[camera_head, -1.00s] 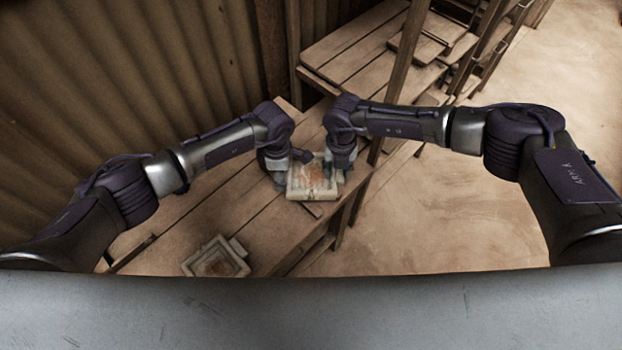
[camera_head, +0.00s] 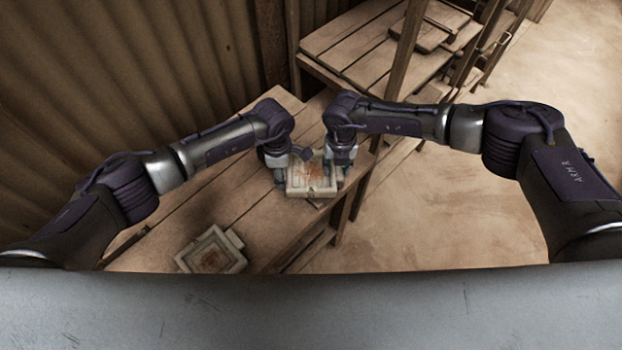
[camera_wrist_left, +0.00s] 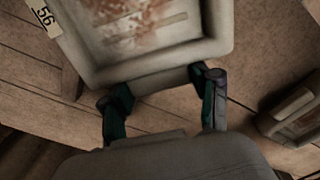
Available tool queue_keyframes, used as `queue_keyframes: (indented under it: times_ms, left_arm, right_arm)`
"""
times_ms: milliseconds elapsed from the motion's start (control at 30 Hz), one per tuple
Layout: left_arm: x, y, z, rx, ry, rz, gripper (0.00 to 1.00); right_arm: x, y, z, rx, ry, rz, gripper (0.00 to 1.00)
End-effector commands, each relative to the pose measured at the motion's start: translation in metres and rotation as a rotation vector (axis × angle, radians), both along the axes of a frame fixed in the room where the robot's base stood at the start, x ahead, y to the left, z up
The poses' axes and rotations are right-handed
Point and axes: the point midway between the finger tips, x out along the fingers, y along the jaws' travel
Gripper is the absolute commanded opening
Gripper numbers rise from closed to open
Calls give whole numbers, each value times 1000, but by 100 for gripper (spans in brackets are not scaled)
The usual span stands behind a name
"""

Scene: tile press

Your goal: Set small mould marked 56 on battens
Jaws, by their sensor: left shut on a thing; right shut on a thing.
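The small mould marked 56 (camera_head: 312,178) is a pale square frame with a rust-stained inside. It is between my two grippers at the right end of the plank bench. Its 56 label shows in the left wrist view, where the mould (camera_wrist_left: 150,66) fills the top. My left gripper (camera_head: 287,176) is shut on its left side; its dark green fingers (camera_wrist_left: 163,92) grip the mould's edge. My right gripper (camera_head: 338,170) is shut on its right side, its fingertips partly hidden. I cannot tell how far the mould is above the planks. No battens can be made out clearly.
A second similar mould (camera_head: 212,250) lies on the near left of the bench (camera_head: 235,200). A slatted shelf (camera_head: 375,60) stands behind, with a wooden post in front of it. A corrugated wall (camera_head: 130,90) runs along the left. Open floor lies right.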

Motion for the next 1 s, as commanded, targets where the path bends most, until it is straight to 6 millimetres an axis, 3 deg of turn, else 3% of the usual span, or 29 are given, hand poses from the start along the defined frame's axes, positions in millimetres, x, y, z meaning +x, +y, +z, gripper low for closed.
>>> queue_keyframes:
  times_ms: [67, 100, 200, 500, 633, 1000]
  left_arm:
    - [0, 1, -9, 1, 0, 0, 0]
    - [0, 1, -5, 2, 1, 0, 68]
    - [0, 1, -4, 2, 1, 0, 84]
    - [0, 0, -3, 0, 0, 0, 86]
    - [1, 0, 6, 0, -3, 0, 86]
    - [1, 1, 80, 1, -4, -2, 86]
  right_arm:
    - [1, -1, -8, -2, -2, -2, 0]
    - [1, -1, -4, -2, -2, -2, 44]
    - [1, -1, -4, -2, -1, -1, 61]
    - [0, 0, -4, 0, 0, 0, 63]
    - [0, 0, -4, 0, 0, 0, 63]
    - [0, 0, -4, 0, 0, 0, 63]
